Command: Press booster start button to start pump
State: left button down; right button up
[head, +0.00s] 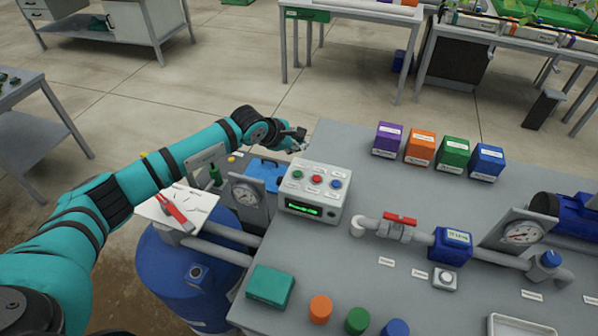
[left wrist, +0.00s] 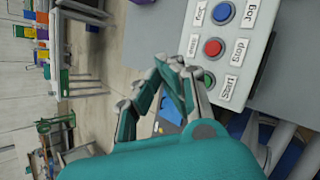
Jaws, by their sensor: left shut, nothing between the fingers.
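The grey control box (head: 315,192) stands on the grey bench and has a lit green display. On its top are a green button (head: 297,174), a red button (head: 317,179) and a blue button (head: 336,184). In the left wrist view the labels read Start at the green button (left wrist: 208,80), Stop at the red one (left wrist: 213,47) and Jog at the blue one (left wrist: 222,13). My left gripper (head: 300,140) is shut and empty, above and behind the box's far left corner. In the left wrist view its fingertips (left wrist: 190,78) appear beside the green button; contact cannot be told.
A red-handled valve (head: 400,220) and pipe lie to the right. Purple, orange, green and blue boxes (head: 420,147) line the bench's back. Coloured caps (head: 357,320) stand in front.

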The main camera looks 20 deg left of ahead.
pick_arm(q)
jog(key=b, duration=0.5)
send_over(299, 175)
notch_tip(299, 175, down, 8)
jog(key=shift+f, duration=0.1)
jog(key=shift+w+f, duration=0.1)
jog(key=shift+f, duration=0.25)
dwell(0.5)
dwell(0.5)
